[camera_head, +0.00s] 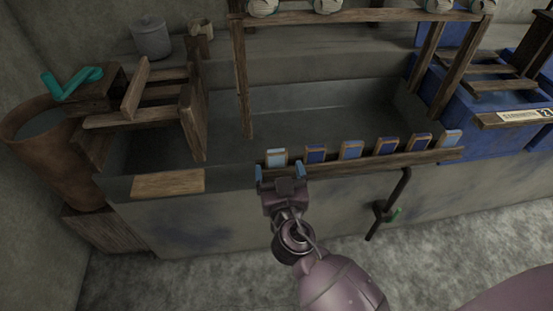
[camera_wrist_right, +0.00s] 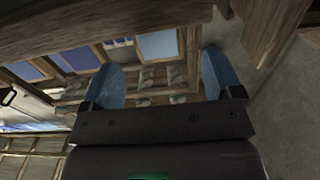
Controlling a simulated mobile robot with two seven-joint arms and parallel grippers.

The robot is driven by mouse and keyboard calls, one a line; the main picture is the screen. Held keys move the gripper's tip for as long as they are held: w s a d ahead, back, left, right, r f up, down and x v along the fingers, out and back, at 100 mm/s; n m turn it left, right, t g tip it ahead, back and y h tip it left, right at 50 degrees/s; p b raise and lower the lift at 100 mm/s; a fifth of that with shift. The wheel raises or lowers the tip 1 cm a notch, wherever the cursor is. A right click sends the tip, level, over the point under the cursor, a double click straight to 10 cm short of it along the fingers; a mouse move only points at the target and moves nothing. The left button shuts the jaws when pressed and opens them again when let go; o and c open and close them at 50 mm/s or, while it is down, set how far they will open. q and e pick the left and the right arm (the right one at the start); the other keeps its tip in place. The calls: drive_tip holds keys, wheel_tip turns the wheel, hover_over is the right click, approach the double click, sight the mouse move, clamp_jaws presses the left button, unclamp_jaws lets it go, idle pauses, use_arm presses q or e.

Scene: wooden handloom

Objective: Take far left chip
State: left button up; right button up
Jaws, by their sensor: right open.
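The far left chip (camera_head: 276,158) is pale blue in a wooden frame and stands on the wooden rail (camera_head: 345,166) at the front of the stone vat. In the head view my right gripper (camera_head: 280,174) is open just in front of and below this chip, one blue finger to each side. In the right wrist view the open fingers (camera_wrist_right: 165,75) frame a pale blue panel (camera_wrist_right: 158,45), seemingly the same chip, beyond their tips. Nothing is held. I cannot tell the exact gap to the chip. My left gripper is not in view.
Darker chips stand along the rail to the right, the nearest one (camera_head: 315,155) close to the right finger. A wooden board (camera_head: 168,183) lies on the vat's front edge at left. A dark crank (camera_head: 388,207) hangs at right. The floor in front is clear.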

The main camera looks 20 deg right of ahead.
sight(277, 158)
drive_tip(key=shift+x, duration=2.6)
drive_tip(key=shift+c, duration=0.3)
drive_tip(key=c, duration=0.9)
